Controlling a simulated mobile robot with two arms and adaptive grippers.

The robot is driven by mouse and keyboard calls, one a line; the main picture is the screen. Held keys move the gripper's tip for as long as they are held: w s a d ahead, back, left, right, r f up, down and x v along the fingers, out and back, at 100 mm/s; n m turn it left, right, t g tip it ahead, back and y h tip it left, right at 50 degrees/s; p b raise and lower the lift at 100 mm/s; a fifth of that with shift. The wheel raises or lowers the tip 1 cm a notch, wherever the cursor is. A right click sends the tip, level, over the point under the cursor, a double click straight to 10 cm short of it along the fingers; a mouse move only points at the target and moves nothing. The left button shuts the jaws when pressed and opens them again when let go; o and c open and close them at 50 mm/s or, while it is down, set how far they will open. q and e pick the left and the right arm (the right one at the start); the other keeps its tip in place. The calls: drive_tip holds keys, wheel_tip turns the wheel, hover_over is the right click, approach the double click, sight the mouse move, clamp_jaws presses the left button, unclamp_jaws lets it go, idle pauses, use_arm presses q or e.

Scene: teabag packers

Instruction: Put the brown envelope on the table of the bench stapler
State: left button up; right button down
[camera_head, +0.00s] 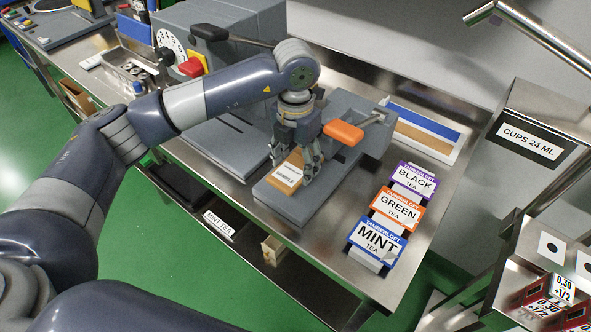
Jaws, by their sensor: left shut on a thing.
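The brown envelope (287,179) has a white label that reads SAMPLE. It is at the front of the grey table (298,209) of the bench stapler, over its surface; whether it rests fully flat is hard to tell. My left gripper (311,176) points down and is shut on the envelope near its right edge, hiding part of it. The bench stapler has an orange pad (343,132) just behind and right of my gripper. My right gripper is not in view.
Stacks of BLACK (413,180), GREEN (397,209) and MINT (377,242) tea packs stand right of the stapler. A larger grey machine with a dial (171,43) is at the back left. Bare steel shows in front of the stapler.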

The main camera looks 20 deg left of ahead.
sight(296, 167)
use_arm(q)
drive_tip(key=shift+f, duration=0.25)
wheel_tip(296, 167, down, 3)
drive_tip(key=shift+f+p, duration=0.2)
drive_tip(key=shift+p, duration=0.25)
drive_tip(key=shift+f, duration=0.35)
drive_tip(key=o, duration=0.9)
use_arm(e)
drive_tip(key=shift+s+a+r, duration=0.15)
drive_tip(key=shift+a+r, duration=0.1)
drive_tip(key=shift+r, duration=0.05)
